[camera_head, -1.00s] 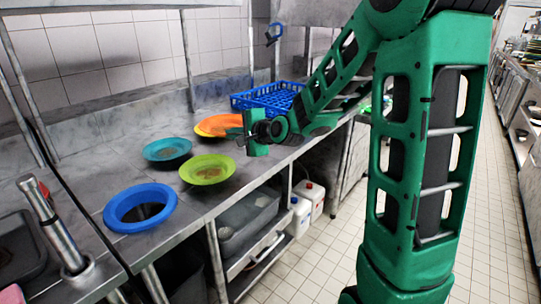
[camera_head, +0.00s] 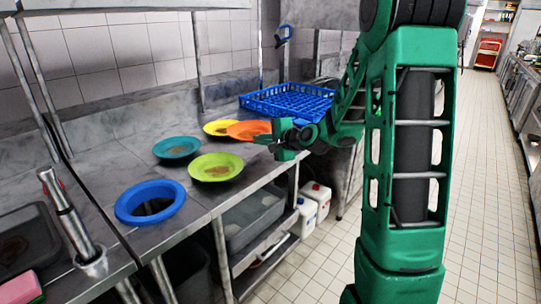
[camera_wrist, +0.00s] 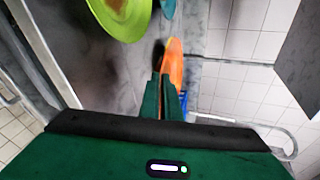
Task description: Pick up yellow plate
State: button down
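The yellow plate (camera_head: 217,127) lies on the steel counter at the back, left of the orange plate (camera_head: 248,130), which partly overlaps it in the head view. My gripper (camera_head: 268,139) is at the right edge of the orange plate, not on the yellow one. In the wrist view my gripper's fingers (camera_wrist: 165,95) are close together, with the orange plate (camera_wrist: 174,62) nearly edge-on at their tips. The fingers look shut on its rim. I cannot make out the yellow plate in the wrist view.
A blue ring (camera_head: 131,215) surrounds a hole in front. A blue rack (camera_head: 262,105) stands behind my gripper. Tiled wall (camera_head: 90,60) backs the counter.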

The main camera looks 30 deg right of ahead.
send_over(272, 161)
notch_tip(272, 161, down, 3)
jog(key=shift+s+a+f, duration=0.1)
jog(key=shift+s, duration=0.05)
jog(key=shift+f, duration=1.95)
jog(key=c, duration=2.3)
grip_release()
jog(key=shift+f, duration=0.1)
